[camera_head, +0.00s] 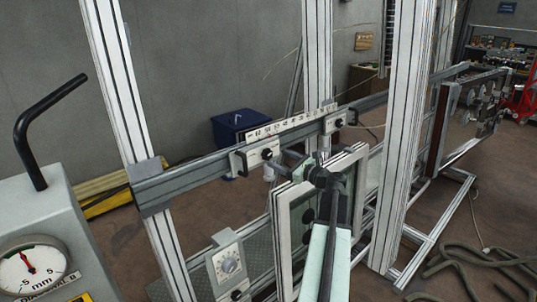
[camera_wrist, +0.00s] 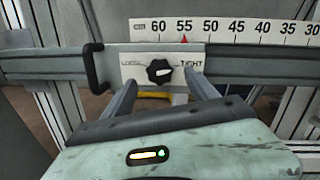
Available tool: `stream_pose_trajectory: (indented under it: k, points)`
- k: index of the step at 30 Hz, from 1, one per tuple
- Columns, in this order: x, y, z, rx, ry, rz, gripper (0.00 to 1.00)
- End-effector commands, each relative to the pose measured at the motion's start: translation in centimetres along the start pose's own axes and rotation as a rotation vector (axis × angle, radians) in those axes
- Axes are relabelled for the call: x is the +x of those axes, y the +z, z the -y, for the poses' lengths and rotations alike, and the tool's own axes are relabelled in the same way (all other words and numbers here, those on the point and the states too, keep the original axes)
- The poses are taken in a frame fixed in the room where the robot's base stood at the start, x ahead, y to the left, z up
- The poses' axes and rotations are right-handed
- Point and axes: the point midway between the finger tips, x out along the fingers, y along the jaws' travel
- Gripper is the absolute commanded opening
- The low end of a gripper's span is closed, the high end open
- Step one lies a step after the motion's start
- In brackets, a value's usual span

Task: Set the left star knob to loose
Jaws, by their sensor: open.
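The left star knob (camera_wrist: 159,71) is black and sits on a white plate (camera_wrist: 133,75) between LOOSE on the left and TIGHT on the right. Its pale mark points right, toward TIGHT. In the head view the left star knob (camera_head: 267,153) is small, on the left carriage of the rail. My gripper (camera_wrist: 160,82) is open and empty, its two dark fingers on either side of the knob in the picture, near the plate. I cannot tell whether they touch it. In the head view my gripper (camera_head: 284,161) reaches left toward this plate.
A second knob (camera_head: 338,122) sits farther right on the rail (camera_head: 190,177). A white scale (camera_wrist: 235,29) with a red pointer runs above the plate. A black bracket handle (camera_wrist: 94,68) is left of it. Metal uprights (camera_head: 405,130) and a dial box (camera_head: 228,264) stand nearby.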

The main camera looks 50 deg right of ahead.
Motion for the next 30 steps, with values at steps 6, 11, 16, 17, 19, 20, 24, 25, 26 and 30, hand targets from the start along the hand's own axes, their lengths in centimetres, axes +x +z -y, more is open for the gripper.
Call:
stream_pose_trajectory:
  k: [6,11,16,17,19,20,24,25,26,30]
  points:
    - [4.1,0.0,0.0,-0.002,0.003,0.000,0.68]
    - [5.3,0.0,0.0,-0.002,0.002,-0.001,0.68]
    - [5.4,0.0,-0.1,-0.002,0.002,-0.001,0.68]
    - [5.4,0.0,-0.1,-0.003,0.002,-0.001,0.68]
    - [5.4,0.0,-0.2,-0.003,0.003,-0.001,0.59]
    - [5.4,0.0,-0.2,-0.003,0.003,-0.001,0.51]
    - [5.4,0.0,-0.2,-0.003,0.003,-0.001,0.12]
    - [5.4,0.0,-0.2,-0.003,0.003,-0.001,0.05]
    - [5.4,0.0,-0.2,-0.003,0.003,-0.001,0.05]
    - [5.5,0.0,-0.2,-0.010,0.005,-0.001,0.05]
